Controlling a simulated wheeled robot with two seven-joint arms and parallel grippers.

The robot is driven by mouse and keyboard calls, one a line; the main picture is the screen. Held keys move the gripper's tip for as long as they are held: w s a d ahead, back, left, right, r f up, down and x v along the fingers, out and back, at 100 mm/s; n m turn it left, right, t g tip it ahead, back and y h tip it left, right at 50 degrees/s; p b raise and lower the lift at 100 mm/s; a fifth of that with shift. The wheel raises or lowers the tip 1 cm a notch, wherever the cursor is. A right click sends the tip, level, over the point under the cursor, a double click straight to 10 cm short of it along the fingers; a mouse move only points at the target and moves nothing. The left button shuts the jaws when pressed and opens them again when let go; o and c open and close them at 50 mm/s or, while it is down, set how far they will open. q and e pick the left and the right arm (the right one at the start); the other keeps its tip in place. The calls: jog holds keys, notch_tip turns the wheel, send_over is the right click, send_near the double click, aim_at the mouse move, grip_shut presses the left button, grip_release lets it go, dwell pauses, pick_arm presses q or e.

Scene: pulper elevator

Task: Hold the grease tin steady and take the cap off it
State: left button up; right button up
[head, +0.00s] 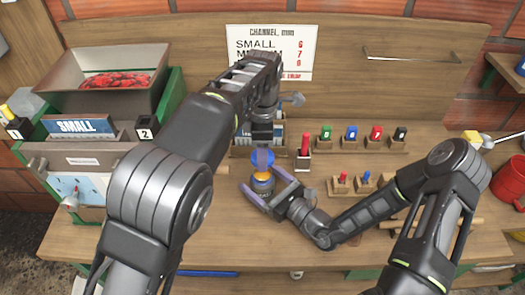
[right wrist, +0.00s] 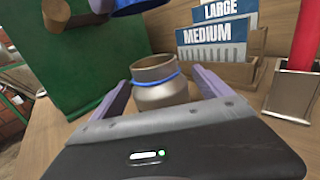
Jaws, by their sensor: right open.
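The grease tin (head: 262,184) stands upright on the bench, a short grey jar with a blue ring at its neck and orange showing at its open mouth. It also shows in the right wrist view (right wrist: 160,88). The blue cap (head: 262,158) is above the tin and apart from it; its lower edge shows at the top of the right wrist view (right wrist: 145,6). My left gripper (head: 263,153) comes down from above and appears shut on the cap, its fingers partly hidden. My right gripper (head: 266,190) is open, low at the bench, with one finger on each side of the tin.
A card holder (right wrist: 225,70) stands behind the tin. A red marker (head: 305,144) and several coloured pegs in wooden blocks (head: 365,146) stand to the right. A green-sided bin unit (head: 85,150) is at the left. A red mug (head: 509,180) is at the far right.

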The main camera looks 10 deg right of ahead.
aim_at(263, 178)
pick_arm(q)
notch_tip(263, 178, down, 3)
jog(key=b, duration=0.3)
jog(key=shift+f, duration=0.1)
pick_arm(e)
jog(key=v, duration=1.1)
jog(key=shift+f, duration=0.15)
jog(key=shift+s+d, duration=0.25)
jog(key=shift+s, duration=0.2)
pick_arm(q)
jog(key=shift+s+f, duration=0.1)
